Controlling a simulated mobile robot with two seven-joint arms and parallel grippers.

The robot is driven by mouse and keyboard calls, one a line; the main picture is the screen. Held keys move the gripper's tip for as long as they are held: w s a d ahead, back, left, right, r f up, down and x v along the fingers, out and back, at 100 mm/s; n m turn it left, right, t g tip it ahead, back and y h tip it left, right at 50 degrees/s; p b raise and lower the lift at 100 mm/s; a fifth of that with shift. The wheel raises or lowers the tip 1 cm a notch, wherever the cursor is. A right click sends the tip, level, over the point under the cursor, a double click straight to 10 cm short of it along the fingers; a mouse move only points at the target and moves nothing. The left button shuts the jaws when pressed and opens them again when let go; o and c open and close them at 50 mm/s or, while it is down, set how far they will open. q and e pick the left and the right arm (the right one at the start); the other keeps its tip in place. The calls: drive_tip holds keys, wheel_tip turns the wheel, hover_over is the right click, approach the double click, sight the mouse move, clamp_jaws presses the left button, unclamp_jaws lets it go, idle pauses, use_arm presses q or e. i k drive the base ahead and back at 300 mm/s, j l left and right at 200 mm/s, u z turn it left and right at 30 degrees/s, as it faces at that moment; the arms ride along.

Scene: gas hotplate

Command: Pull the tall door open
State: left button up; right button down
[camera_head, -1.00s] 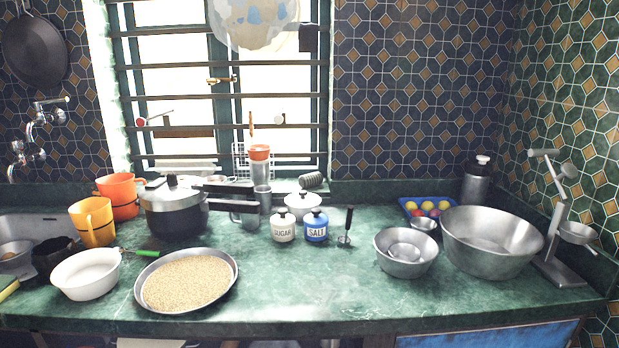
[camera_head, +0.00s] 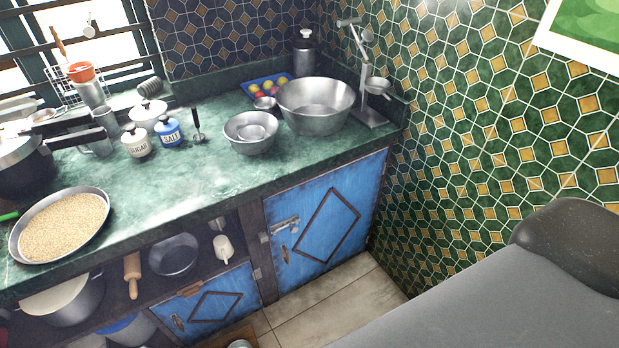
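The tall door (camera_head: 325,222) is a blue cabinet door with a dark diamond frame, under the right end of the green counter. It looks shut. A metal latch (camera_head: 285,225) and a small handle plate below it sit near its left edge. A shorter blue door (camera_head: 212,307) with a similar diamond stands lower to its left. Neither of my grippers is in view.
The green marble counter (camera_head: 190,185) holds a pan of grain (camera_head: 62,228), jars and steel bowls (camera_head: 316,104). Open shelves hold pots and a rolling pin (camera_head: 132,273). A green tiled wall (camera_head: 470,150) bounds the right. A grey surface (camera_head: 500,295) fills the lower right. Some tiled floor (camera_head: 325,305) is clear.

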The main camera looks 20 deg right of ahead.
sight(335, 208)
drive_tip(key=z, duration=1)
